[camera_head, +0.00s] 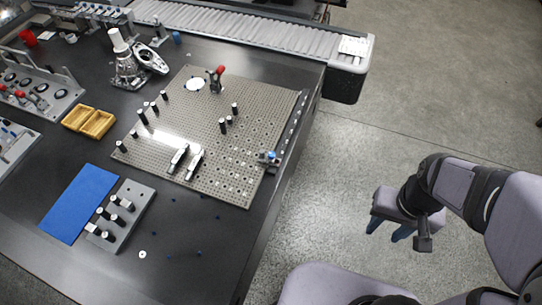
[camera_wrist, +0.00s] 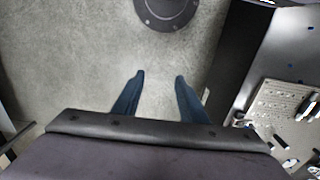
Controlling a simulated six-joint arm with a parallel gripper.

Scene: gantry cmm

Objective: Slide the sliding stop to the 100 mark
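The sliding stop (camera_head: 268,157) looks like a small block with a blue part. It sits on the dark rail (camera_head: 287,132) along the right edge of the perforated fixture plate (camera_head: 228,187). The scale marks are too small to read, so its position against the 100 mark cannot be told. My gripper (camera_head: 387,230) is off the table to the right, above the floor, well apart from the stop. In the wrist view its two blue fingers (camera_wrist: 158,82) are spread, with only floor between them. Part of the plate (camera_wrist: 282,104) shows at the right of the wrist view.
A red-handled clamp (camera_head: 216,80), black pins and two light metal blocks (camera_head: 186,160) stand on the plate. A blue mat (camera_head: 80,203) and a grey pin block (camera_head: 130,217) lie at the front left. A conveyor (camera_head: 240,27) runs behind. The floor between gripper and table is clear.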

